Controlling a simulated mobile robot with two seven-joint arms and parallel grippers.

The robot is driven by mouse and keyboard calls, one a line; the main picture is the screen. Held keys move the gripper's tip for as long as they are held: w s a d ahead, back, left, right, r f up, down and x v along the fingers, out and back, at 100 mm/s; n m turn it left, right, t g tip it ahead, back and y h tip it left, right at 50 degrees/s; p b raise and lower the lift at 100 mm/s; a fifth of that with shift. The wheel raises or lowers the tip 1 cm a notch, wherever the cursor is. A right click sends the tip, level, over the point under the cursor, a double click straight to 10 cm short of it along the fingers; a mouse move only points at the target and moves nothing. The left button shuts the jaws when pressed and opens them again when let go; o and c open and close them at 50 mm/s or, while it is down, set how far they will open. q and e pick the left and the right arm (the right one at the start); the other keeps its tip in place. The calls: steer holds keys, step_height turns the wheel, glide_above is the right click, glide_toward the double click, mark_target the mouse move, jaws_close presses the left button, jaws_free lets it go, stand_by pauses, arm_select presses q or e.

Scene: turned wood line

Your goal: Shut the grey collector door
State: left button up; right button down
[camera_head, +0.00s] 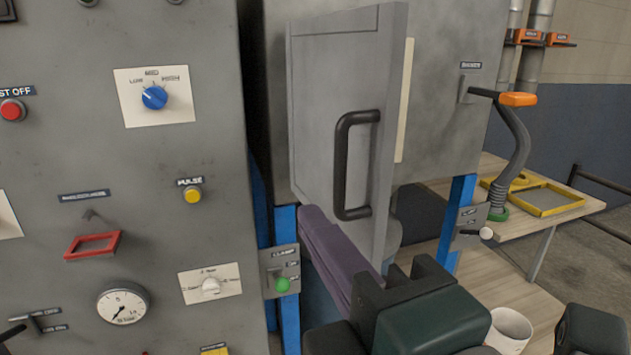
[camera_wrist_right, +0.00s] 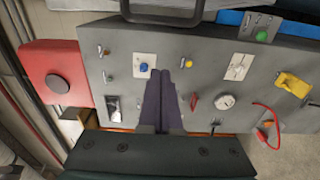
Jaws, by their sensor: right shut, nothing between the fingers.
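The grey collector door (camera_head: 330,90) stands open at an angle from the grey cabinet in the head view. Its dark handle (camera_head: 343,165) is near its right edge. A pale strip shows on the cabinet just right of that edge. My right gripper (camera_head: 308,213) is shut and empty. Its purple fingers overlap the door's lower left corner in the picture; I cannot tell if they touch it. In the right wrist view the shut fingertips (camera_wrist_right: 160,74) are in front of a control panel, with a dark handle (camera_wrist_right: 160,14) at the top edge. My left gripper is not in view.
A grey control panel (camera_head: 80,150) with a blue knob (camera_head: 154,97), a gauge and switches stands close on the left. A crank with an orange grip (camera_head: 518,99) sticks out at the right. A table with a yellow frame (camera_head: 545,197) stands behind it.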

mark_target(337, 193)
steer(key=shift+w+d+p, duration=0.2)
steer(key=shift+w+d, duration=0.05)
steer(key=shift+w, duration=0.95)
steer(key=shift+w+d+p, duration=0.15)
steer(key=shift+w+d, duration=0.15)
steer(key=shift+w, duration=0.85)
steer(key=shift+w+d+p, duration=0.2)
steer(key=shift+w+d, duration=0.05)
steer(key=shift+w, duration=0.95)
steer(key=shift+f, duration=0.1)
